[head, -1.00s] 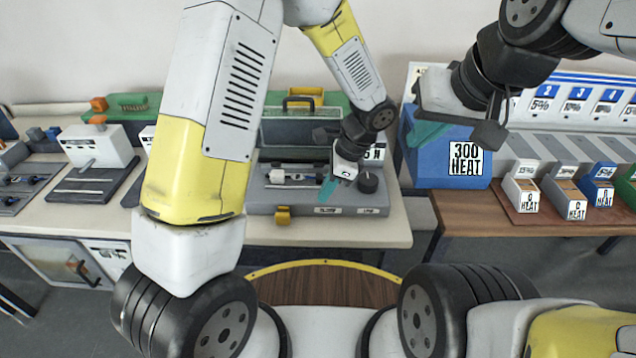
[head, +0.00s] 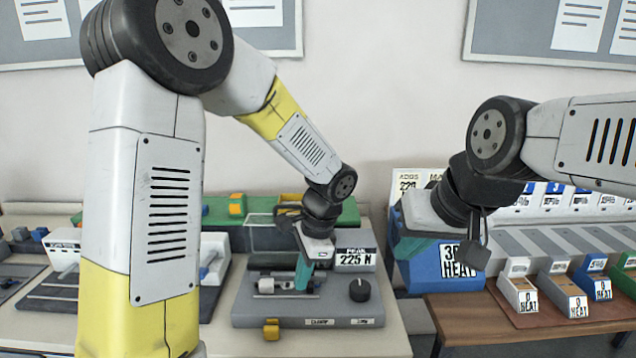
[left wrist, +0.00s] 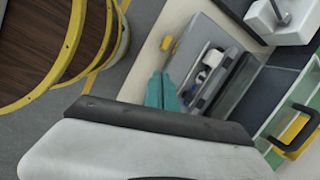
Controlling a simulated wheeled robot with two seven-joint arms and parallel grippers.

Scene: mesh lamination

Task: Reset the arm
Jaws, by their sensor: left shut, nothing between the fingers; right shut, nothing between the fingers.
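My left gripper (head: 302,274) has teal fingers and points down above the grey peel tester on the left table, in front of its "225 N" display. In the left wrist view its teal fingers (left wrist: 162,92) are together with nothing between them, and the tester case lies beyond them. My right gripper (head: 402,246) is in front of the blue "HEAT" box. Its teal fingertips show only partly and hold nothing that I can see.
The grey peel tester (head: 325,307) has a black knob (head: 360,290) and a yellow latch. The blue heat box (head: 430,275) stands right of it. Several small labelled boxes sit on a brown mat (head: 535,318). A green case (head: 350,212) is behind.

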